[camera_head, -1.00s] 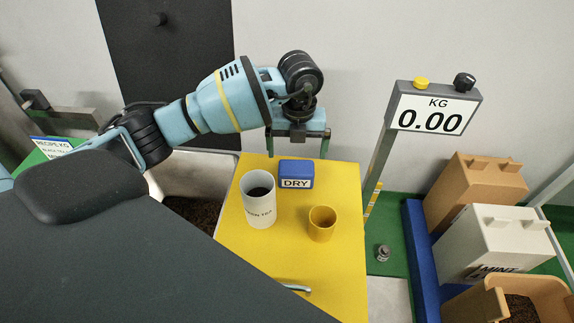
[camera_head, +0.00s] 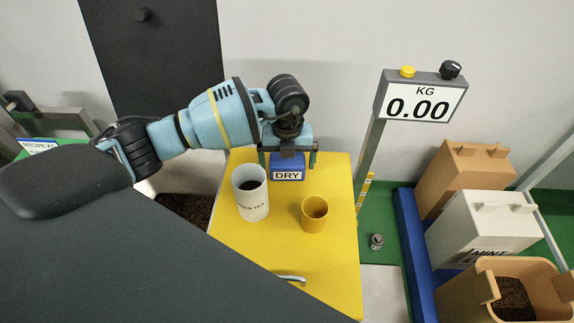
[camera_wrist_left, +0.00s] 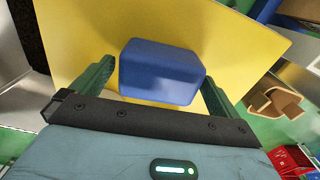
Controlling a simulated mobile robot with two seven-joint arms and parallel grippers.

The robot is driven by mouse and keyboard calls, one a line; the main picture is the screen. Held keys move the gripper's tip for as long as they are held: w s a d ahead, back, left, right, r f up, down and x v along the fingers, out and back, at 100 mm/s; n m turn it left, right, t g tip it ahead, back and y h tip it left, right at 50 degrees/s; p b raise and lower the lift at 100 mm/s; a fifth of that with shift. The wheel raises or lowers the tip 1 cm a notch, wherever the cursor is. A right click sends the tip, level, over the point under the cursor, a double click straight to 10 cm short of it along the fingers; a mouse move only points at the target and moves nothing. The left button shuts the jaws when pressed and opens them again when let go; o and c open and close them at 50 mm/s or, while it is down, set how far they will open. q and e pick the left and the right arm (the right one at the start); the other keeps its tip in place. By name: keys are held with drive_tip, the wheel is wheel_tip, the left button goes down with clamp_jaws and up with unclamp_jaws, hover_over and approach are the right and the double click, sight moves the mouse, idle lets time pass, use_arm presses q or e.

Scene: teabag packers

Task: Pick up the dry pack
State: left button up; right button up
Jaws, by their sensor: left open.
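The dry pack (camera_head: 287,174) is a small blue block with a white DRY label. It stands on the yellow surface (camera_head: 265,245), near its back edge. My left gripper (camera_head: 287,163) is open right above and behind it, with one green finger at each side of the pack in the head view. In the left wrist view the pack (camera_wrist_left: 161,72) sits between the two open fingers (camera_wrist_left: 158,88), with a gap on both sides. My right gripper is not in view.
A white green-tea cup (camera_head: 251,205) and a small yellow cup (camera_head: 314,214) stand in front of the pack. A scale display (camera_head: 424,100) reading 0.00 rises to the right. Bins, one marked MINT (camera_head: 480,228), stand further right.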

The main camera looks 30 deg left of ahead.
use_arm(q)
drive_tip(key=shift+f, duration=0.8)
drive_tip(key=shift+c, duration=0.3)
drive_tip(key=c, duration=0.9)
drive_tip(key=shift+r, duration=5.05)
